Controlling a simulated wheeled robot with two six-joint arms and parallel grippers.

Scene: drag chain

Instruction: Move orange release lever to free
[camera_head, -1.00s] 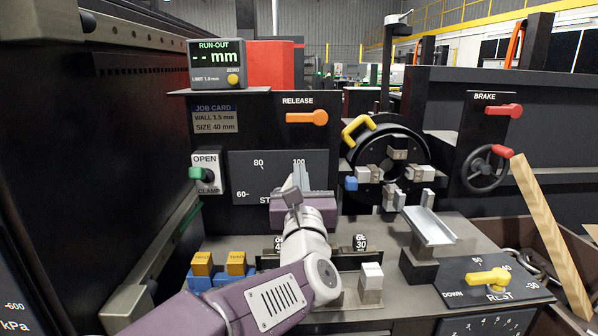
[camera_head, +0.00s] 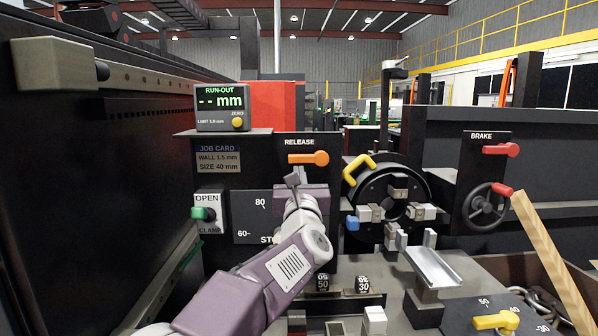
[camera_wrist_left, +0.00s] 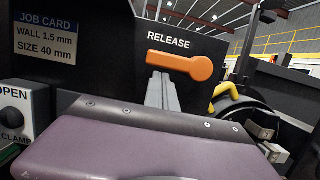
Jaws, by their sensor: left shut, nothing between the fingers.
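The orange release lever (camera_head: 308,158) sits on the black panel under the white RELEASE label. It lies roughly horizontal, with its wide round end at the right. It also shows large in the left wrist view (camera_wrist_left: 180,65). My left gripper (camera_head: 294,177) is shut and empty, just below the lever's left part. In the left wrist view its grey fingers (camera_wrist_left: 162,93) point up toward the lever's underside; whether they touch it I cannot tell. My right gripper is not in view.
A chuck (camera_head: 390,205) with a yellow handle (camera_head: 358,169) stands right of the lever. The run-out display (camera_head: 222,107) is above left. The job card (camera_head: 218,160) and the green OPEN/CLAMP switch (camera_head: 204,213) are left. The red brake lever (camera_head: 501,149) is far right.

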